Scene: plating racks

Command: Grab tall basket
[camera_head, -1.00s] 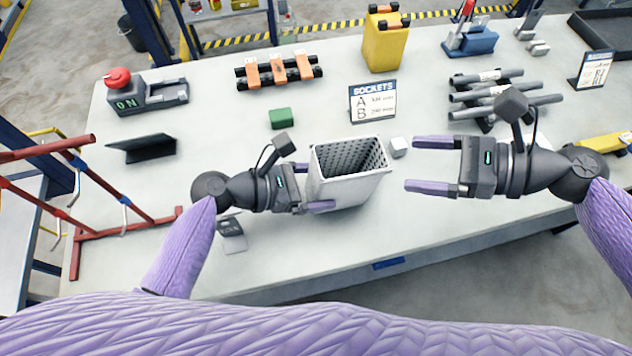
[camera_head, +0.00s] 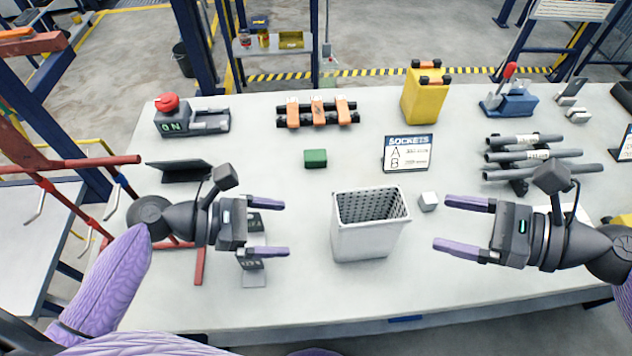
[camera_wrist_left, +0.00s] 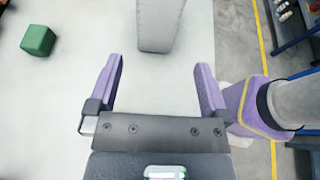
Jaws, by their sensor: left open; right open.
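The tall basket (camera_head: 366,240) is light grey with a perforated inside, and stands upright on the table between my two grippers. My left gripper (camera_head: 287,228) is open and empty to its left, with its fingers pointing at it across a gap. In the left wrist view the basket (camera_wrist_left: 158,22) shows ahead, beyond the open fingertips (camera_wrist_left: 160,75). My right gripper (camera_head: 455,223) is open and empty to the right of the basket, with its fingers pointing left and a gap to the basket.
A small white cube (camera_head: 428,201) sits close to the basket's right. A green block (camera_head: 316,158) and a SOCKETS sign (camera_head: 408,152) stand behind it. Grey tubes (camera_head: 530,155) lie at the back right. A red rack (camera_head: 60,165) stands at the left. The table in front is clear.

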